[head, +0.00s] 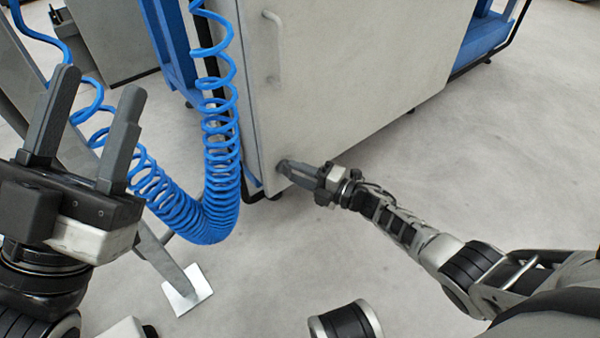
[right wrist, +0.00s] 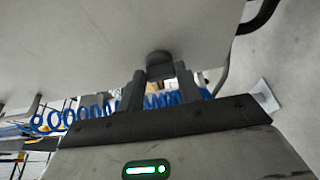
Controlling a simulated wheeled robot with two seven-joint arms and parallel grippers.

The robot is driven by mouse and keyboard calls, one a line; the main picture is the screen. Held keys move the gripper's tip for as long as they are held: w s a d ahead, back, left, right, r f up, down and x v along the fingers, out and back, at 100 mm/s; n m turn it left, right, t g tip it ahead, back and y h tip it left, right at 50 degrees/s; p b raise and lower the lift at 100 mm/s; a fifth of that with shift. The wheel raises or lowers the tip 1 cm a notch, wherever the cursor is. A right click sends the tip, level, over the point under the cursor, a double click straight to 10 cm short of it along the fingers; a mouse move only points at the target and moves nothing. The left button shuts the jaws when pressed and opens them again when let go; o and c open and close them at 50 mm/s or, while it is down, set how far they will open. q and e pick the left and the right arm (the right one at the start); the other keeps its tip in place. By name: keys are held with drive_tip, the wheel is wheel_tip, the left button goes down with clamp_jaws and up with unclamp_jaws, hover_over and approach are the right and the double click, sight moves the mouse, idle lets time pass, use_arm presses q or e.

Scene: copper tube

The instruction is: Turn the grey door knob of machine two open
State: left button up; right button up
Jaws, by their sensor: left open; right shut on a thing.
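The machine's pale grey door (head: 340,75) fills the upper middle of the head view. My right gripper (head: 288,168) reaches in from the right to the door's lower left corner. In the right wrist view a dark grey knob (right wrist: 159,62) sits on the door panel (right wrist: 90,45), and the right fingers (right wrist: 159,82) are shut on it from both sides. In the head view the knob is mostly hidden by the fingers. My left gripper (head: 98,120) is open and empty at the left, raised, well apart from the door.
A coiled blue hose (head: 220,130) hangs left of the door, between it and my left gripper. A pale vertical handle (head: 275,45) is higher on the door. A metal foot plate (head: 187,290) stands on the floor. The floor (head: 480,180) at right is clear.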

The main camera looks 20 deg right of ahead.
idle(0.4)
drive_tip(key=o, duration=1)
drive_tip(key=shift+s, duration=0.1)
use_arm(q)
wheel_tip(320, 180, down, 6)
drive_tip(key=w+n+g+y+p, duration=0.1)
drive_tip(key=n+y+p, duration=0.2)
drive_tip(key=n+y, duration=0.3)
drive_tip(key=shift+w+f+n+p, duration=0.15)
drive_tip(key=shift+w+n+p, duration=0.25)
drive_tip(key=shift+n, duration=0.5)
use_arm(e)
drive_tip(key=shift+v, duration=7.9)
drive_tip(key=shift+d, duration=0.1)
